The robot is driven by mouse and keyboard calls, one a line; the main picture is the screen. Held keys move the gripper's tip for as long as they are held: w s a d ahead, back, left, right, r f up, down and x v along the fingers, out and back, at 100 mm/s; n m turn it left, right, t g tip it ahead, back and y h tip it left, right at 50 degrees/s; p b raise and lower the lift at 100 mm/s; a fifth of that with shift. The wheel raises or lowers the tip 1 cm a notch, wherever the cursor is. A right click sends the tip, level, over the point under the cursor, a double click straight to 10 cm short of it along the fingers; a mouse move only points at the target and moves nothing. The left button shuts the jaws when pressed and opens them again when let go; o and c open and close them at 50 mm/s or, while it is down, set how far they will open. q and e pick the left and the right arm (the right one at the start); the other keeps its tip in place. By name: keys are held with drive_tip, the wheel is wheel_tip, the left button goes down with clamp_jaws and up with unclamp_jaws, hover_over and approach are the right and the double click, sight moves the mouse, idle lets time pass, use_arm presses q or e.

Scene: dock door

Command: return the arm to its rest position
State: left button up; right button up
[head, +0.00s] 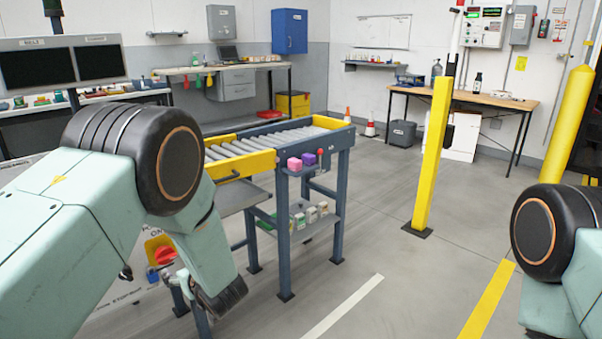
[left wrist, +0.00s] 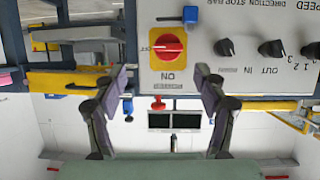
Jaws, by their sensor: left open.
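My left arm comes in from the left of the head view, bent at a black joint, its lower end pointing down. My left gripper (head: 222,300) is partly seen at that end, in front of the control panel. In the left wrist view, which is upside down, the gripper (left wrist: 161,82) has its two fingers apart with nothing between them. A red rotary switch (left wrist: 168,46) on a yellow plate lies beyond the fingertips, apart from them. It also shows beside the arm in the head view (head: 164,255). My right arm shows only at the right edge; its gripper is out of view.
A roller conveyor (head: 265,143) with yellow side rails stands just beyond the left arm. Pink and purple blocks (head: 301,162) sit at its near end. A yellow post (head: 432,155) stands right of centre. The floor between conveyor and post is clear.

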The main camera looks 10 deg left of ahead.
use_arm(q)
drive_tip(key=s+d+f+m+h, duration=0.4)
drive_tip(key=s+f+m, duration=0.1)
drive_tip(key=s+f, duration=0.4)
drive_tip(key=s+d+f+m+g+h+p, duration=0.1)
drive_tip(key=s+d+f+m+g+h, duration=0.1)
drive_tip(key=s, duration=1.4)
drive_tip(key=s+d+f+m+g+h+p, duration=0.2)
drive_tip(key=s+g, duration=0.5)
drive_tip(key=s, duration=1)
drive_tip(key=shift+s+d+f+h, duration=0.3)
drive_tip(key=shift+d+f+h, duration=0.1)
drive_tip(key=shift+d+h, duration=0.55)
drive_tip(key=shift+c, duration=0.3)
